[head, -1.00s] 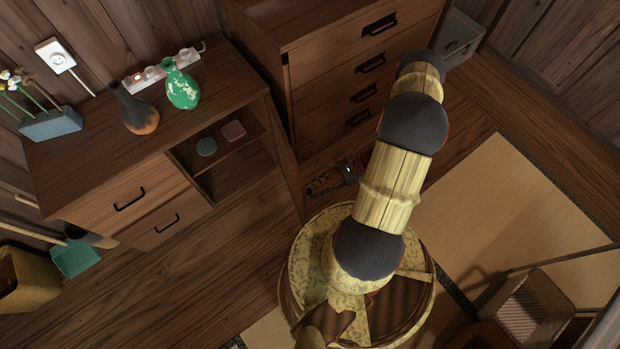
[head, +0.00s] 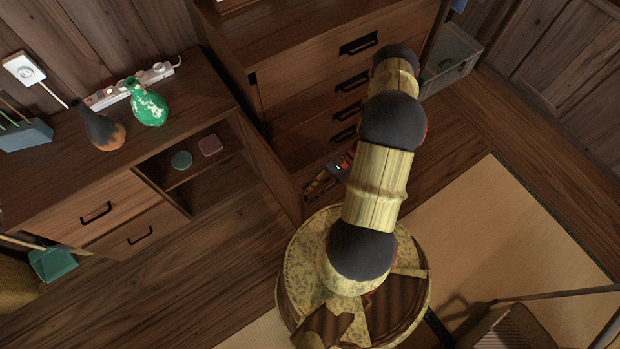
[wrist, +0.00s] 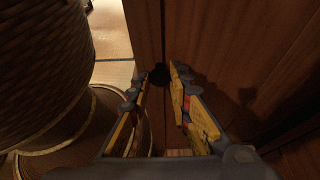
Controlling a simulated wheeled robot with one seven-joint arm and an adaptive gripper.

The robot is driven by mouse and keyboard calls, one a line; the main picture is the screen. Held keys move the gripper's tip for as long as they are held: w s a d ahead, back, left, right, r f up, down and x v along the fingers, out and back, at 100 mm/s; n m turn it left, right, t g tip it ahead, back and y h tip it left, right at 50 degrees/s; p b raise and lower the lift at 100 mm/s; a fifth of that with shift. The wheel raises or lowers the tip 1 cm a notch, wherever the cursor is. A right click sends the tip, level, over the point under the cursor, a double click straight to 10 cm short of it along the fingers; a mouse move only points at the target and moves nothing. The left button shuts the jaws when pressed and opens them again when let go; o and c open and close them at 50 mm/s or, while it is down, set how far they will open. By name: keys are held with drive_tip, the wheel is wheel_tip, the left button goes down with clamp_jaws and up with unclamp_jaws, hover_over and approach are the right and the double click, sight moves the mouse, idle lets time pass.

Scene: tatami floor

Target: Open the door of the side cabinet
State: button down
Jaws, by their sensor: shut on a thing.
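The side cabinet (head: 75,180) is the low wooden one at the left in the head view. Its door (head: 268,172) stands wide open, swung out from the right side of the open compartment. My gripper (head: 318,184) is at the door's outer end, partly hidden by my arm. In the wrist view my gripper (wrist: 162,80) has its fingers closed around a small dark part, apparently the door handle (wrist: 160,74), against the brown door panel (wrist: 145,28). The exact grip is dim.
A taller drawer chest (head: 300,75) stands close behind the door. A green vase (head: 147,103), a dark vase (head: 98,127) and a power strip (head: 130,86) are on the cabinet top. Two small items lie on the compartment's shelf. Bare floor (head: 190,265) lies in front.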

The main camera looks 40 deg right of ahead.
drive_tip(key=c, duration=1.7)
unclamp_jaws()
drive_tip(key=shift+c, duration=0.2)
drive_tip(key=shift+o, duration=0.6)
drive_tip(key=shift+d, duration=0.1)
drive_tip(key=v, duration=1.2)
